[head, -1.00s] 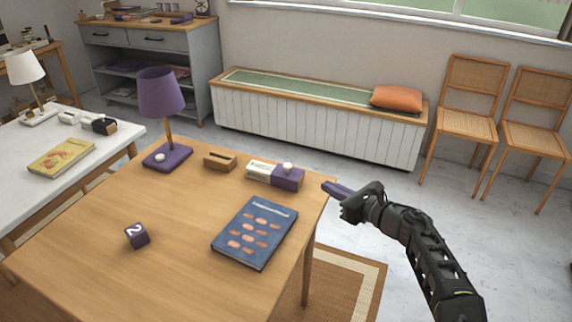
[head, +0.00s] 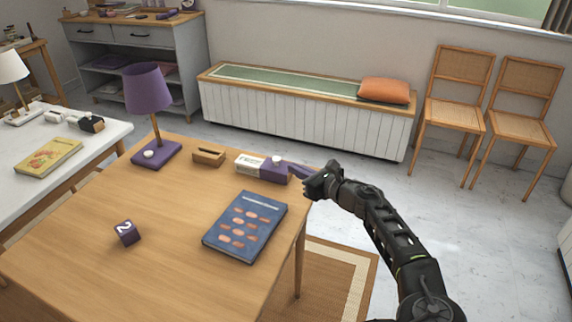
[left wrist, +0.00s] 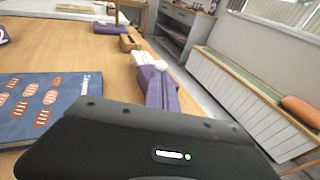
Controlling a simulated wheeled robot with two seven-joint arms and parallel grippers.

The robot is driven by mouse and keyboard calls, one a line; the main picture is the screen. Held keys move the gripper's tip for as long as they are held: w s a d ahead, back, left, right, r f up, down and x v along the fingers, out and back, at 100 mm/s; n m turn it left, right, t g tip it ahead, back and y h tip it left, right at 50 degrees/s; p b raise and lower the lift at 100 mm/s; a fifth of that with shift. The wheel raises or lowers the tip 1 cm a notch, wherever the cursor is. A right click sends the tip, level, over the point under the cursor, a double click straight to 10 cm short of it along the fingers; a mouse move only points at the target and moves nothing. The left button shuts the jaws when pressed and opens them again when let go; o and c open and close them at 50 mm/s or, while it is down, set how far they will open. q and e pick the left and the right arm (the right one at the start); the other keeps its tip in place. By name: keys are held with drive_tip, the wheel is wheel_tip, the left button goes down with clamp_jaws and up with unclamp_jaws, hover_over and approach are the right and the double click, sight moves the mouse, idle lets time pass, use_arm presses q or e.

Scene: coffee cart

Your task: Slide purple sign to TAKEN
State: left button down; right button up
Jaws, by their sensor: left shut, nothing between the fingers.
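The purple sign (head: 271,173) lies at the far right edge of the wooden table. It is a low purple block with a white lettered panel on its left and a white knob on top toward the right. The lettering is too small to read. It also shows in the left wrist view (left wrist: 146,60), partly hidden by my fingers. My left gripper (head: 293,168) is shut and empty, with its purple fingers pointing left at the sign's right end. I cannot tell whether they touch it. My right gripper is not in view.
A purple lamp (head: 148,90), a small wooden holder (head: 208,158), a blue book (head: 245,226) and a purple numbered cube (head: 126,232) stand on the wooden table. A white table (head: 95,148) with a similar dark sign (head: 91,124) is at the left.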

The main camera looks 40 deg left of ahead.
sight(257, 167)
use_arm(q)
drive_tip(key=x, duration=0.5)
drive_tip(key=shift+w, duration=0.1)
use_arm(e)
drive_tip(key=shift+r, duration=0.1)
use_arm(q)
drive_tip(key=s+a, duration=0.1)
drive_tip(key=a, duration=0.2)
drive_tip(key=s+a+p, duration=0.1)
drive_tip(key=a, duration=0.2)
drive_tip(key=s+a, duration=0.1)
drive_tip(key=a, duration=0.2)
drive_tip(key=shift+r, duration=0.1)
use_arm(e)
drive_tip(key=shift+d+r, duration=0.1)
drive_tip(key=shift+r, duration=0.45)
use_arm(q)
drive_tip(key=shift+d+p, duration=0.15)
drive_tip(key=shift+p, duration=0.15)
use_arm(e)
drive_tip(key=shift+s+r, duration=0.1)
